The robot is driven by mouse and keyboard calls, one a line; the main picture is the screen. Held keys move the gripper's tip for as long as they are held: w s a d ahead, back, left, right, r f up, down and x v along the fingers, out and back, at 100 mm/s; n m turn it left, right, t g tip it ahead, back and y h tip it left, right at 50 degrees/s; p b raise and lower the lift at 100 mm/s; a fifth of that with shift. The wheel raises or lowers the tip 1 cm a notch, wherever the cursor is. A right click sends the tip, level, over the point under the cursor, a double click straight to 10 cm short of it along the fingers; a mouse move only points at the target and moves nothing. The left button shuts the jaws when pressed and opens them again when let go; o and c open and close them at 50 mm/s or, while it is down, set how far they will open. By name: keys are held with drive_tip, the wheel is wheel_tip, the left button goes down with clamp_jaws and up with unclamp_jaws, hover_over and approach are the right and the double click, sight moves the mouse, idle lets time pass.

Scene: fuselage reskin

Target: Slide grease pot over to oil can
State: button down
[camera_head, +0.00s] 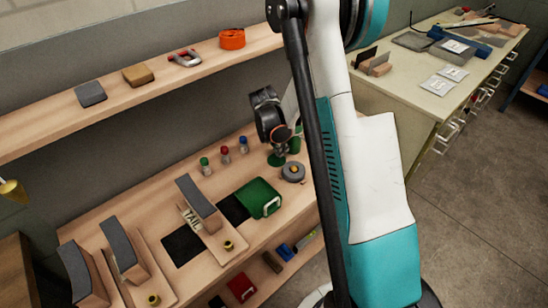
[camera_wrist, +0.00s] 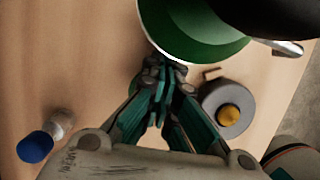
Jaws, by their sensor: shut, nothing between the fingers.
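A grey round pot with a yellow centre (camera_head: 293,172), which looks like the grease pot, stands on the workbench. It also shows in the wrist view (camera_wrist: 211,99), just right of my fingers. A green round thing (camera_wrist: 190,28), which looks like the oil can, stands beyond the fingertips in the wrist view, partly cut off and covered by a dark shape. In the head view, green parts (camera_head: 277,159) show around my gripper (camera_head: 280,147). My gripper in the wrist view (camera_wrist: 166,75) is shut and empty, low between the two. I cannot tell whether it touches either.
Small bottles with green (camera_head: 206,166), red (camera_head: 225,156) and blue (camera_head: 244,146) caps stand left of my gripper. A green box (camera_head: 260,198) lies nearer the bench's front. A shelf (camera_head: 130,100) runs above the bench. Bare wood shows between the bottles and my gripper.

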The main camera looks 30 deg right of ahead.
sight(295, 140)
drive_tip(key=d, duration=0.4)
drive_tip(key=w+d, duration=0.1)
drive_tip(key=d, duration=0.2)
drive_tip(key=shift+w, duration=0.1)
drive_tip(key=shift+a, duration=0.1)
